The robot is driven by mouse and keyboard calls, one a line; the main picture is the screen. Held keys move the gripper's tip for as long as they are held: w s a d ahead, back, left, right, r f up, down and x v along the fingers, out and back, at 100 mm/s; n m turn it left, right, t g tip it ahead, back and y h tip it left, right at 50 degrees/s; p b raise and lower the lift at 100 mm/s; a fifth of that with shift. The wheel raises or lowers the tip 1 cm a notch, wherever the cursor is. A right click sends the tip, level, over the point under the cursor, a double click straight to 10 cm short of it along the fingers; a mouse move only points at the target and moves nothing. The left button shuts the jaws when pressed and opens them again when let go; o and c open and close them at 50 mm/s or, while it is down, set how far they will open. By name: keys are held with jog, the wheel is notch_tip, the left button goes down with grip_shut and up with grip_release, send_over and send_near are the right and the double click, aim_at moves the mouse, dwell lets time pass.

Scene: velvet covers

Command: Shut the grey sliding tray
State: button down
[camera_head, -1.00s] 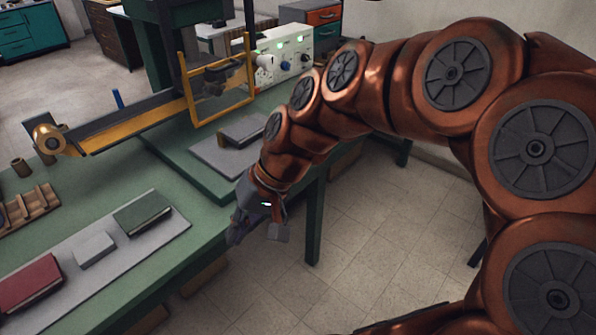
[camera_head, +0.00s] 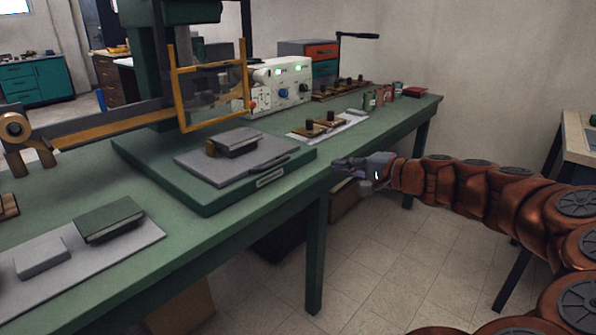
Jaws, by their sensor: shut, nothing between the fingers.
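The grey sliding tray (camera_head: 200,172) lies flat on the green base (camera_head: 205,200) of a press on the bench. A dark handle (camera_head: 271,164) runs along its right front side. A small dark-covered block (camera_head: 236,141) rests on the tray. My gripper (camera_head: 341,167) is shut and empty. It is to the right of the tray, by the bench's front edge, and apart from the handle. The tray's rear part sits below the yellow-framed guard; I cannot tell how far it is pulled out.
The yellow-framed guard (camera_head: 213,84) stands over the back of the base. A white control box (camera_head: 281,85) is behind. A grey board (camera_head: 90,262) with a green book (camera_head: 109,219) lies at the front left. Open floor lies in front of the bench.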

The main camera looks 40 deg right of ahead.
aim_at(290, 158)
jog(key=b+x, duration=0.1)
jog(key=x, duration=1.2)
jog(key=shift+w+f, duration=0.15)
jog(key=shift+w, duration=0.25)
